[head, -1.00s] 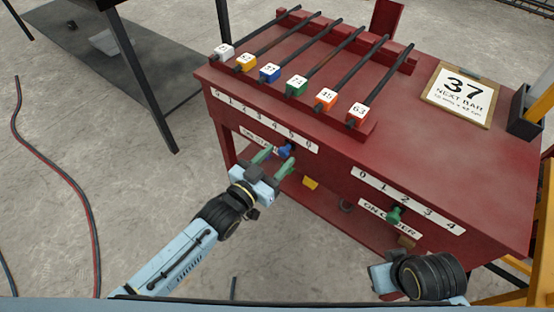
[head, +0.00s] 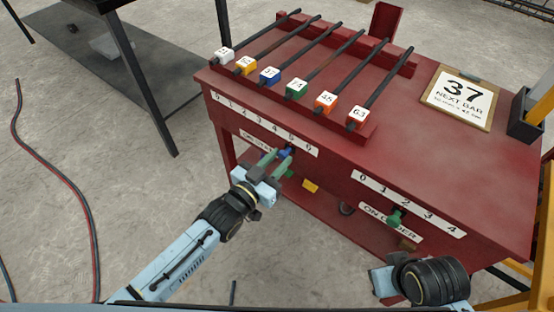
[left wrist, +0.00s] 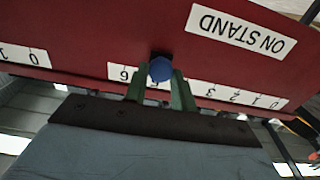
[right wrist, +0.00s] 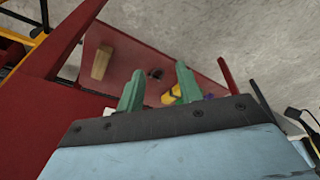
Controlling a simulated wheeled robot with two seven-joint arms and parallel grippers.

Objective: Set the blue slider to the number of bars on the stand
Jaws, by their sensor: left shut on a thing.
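The blue slider knob (head: 286,152) is on the front of the red table, under the left number strip (head: 262,124), close to the 5. It also shows in the left wrist view (left wrist: 160,68), with the 6 beside it and the "ON STAND" label above. My left gripper (head: 277,160) is shut on the knob, a green finger on each side. On the table top, several dark bars (head: 300,65) with coloured, numbered end blocks lie across the red stand (head: 402,62). My right gripper (right wrist: 158,88) is open and empty, low by the table front; its fingers are hidden in the head view.
A green slider knob (head: 396,217) sits near 2 on the right strip, above the "ON ORDER" label. A "37 NEXT BAR" board (head: 460,100) lies on the table. A lower shelf (head: 325,205) holds a yellow block.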

